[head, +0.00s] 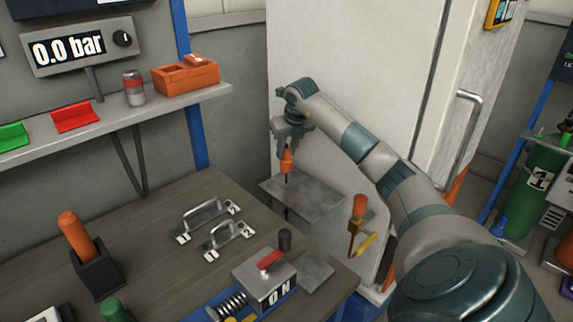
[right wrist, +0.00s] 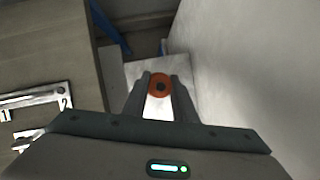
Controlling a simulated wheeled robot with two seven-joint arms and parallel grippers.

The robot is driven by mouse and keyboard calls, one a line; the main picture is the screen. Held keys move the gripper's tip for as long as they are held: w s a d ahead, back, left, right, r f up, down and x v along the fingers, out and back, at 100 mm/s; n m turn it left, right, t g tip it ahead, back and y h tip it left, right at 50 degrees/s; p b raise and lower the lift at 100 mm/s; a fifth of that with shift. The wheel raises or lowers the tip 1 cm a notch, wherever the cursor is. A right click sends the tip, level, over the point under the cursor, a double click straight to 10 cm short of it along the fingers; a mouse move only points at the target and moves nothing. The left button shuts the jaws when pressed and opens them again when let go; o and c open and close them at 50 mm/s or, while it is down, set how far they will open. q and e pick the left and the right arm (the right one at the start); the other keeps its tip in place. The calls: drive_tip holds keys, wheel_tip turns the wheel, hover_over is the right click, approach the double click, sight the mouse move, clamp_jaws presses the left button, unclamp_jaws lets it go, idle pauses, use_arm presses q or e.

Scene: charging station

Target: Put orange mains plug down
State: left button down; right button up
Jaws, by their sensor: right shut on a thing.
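A thin dark piece hangs below the plug, in front of the grey metal plate (head: 320,193). In the right wrist view the plug (right wrist: 159,85) shows as an orange ring with a dark middle between the fingertips of my right gripper (right wrist: 160,90). The plate (right wrist: 143,72) lies beyond it. I cannot tell the exact gap between plug and plate. My left gripper is not in view.
The workbench (head: 160,215) carries two metal handles (head: 228,240), a red-levered box (head: 265,280) and an orange-handled item in a black holder (head: 95,268). The white cabinet (head: 350,70) rises close behind my right arm.

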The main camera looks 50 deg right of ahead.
sight(288, 161)
wheel_tip(288, 161, down, 2)
drive_tip(key=shift+f, duration=0.1)
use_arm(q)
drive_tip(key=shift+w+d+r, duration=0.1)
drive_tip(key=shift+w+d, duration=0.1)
use_arm(e)
drive_tip(key=shift+f+p, duration=0.4)
drive_tip(key=shift+f, duration=1.4)
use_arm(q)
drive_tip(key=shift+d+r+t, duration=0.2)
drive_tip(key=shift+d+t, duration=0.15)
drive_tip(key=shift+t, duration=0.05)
use_arm(e)
drive_tip(key=shift+f, duration=0.1)
